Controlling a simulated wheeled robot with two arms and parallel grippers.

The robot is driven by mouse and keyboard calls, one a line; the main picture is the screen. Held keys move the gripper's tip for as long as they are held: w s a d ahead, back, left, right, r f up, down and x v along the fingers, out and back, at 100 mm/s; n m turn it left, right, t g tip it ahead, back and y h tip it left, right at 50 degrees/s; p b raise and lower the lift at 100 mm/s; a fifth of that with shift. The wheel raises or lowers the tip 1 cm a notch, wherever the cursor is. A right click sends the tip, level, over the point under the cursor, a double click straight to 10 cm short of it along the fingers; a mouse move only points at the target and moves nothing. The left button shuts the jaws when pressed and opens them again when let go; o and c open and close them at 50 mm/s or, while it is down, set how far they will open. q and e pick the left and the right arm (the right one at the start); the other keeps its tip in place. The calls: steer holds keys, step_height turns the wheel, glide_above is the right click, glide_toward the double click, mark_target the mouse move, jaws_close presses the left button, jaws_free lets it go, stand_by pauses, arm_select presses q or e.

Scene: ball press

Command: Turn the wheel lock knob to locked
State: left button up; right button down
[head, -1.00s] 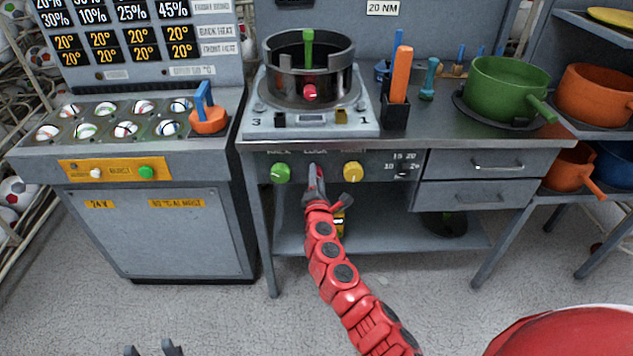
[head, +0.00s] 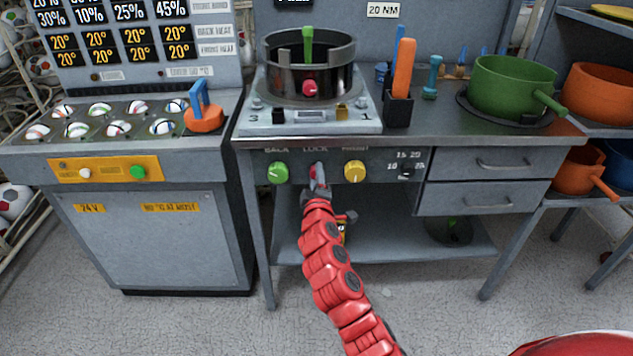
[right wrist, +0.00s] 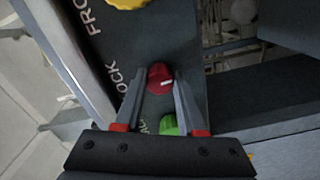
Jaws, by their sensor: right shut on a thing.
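The wheel lock knob is the red knob (head: 315,168) under the word LOCK on the table's front panel. It sits between a green knob (head: 278,173) and a yellow knob (head: 354,171). My right gripper (head: 319,181) is at the red knob and partly hides it in the head view. In the right wrist view, the red knob (right wrist: 160,77) with a short white mark is between the fingertips of my right gripper (right wrist: 162,82), which is shut on it. My left gripper is not in view.
Above the panel stands a black ring fixture (head: 310,70) on a grey base. A green pot (head: 508,88) is to the right on the tabletop. Drawers (head: 490,162) are right of the knobs. An open lower shelf (head: 390,241) is below the panel.

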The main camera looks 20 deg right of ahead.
steer(key=shift+f+m, duration=0.15)
steer(key=shift+m, duration=0.35)
steer(key=shift+b, duration=0.3)
steer(key=c, duration=0.5)
jaws_free()
steer(key=v, duration=1.7)
steer(key=shift+s, duration=0.25)
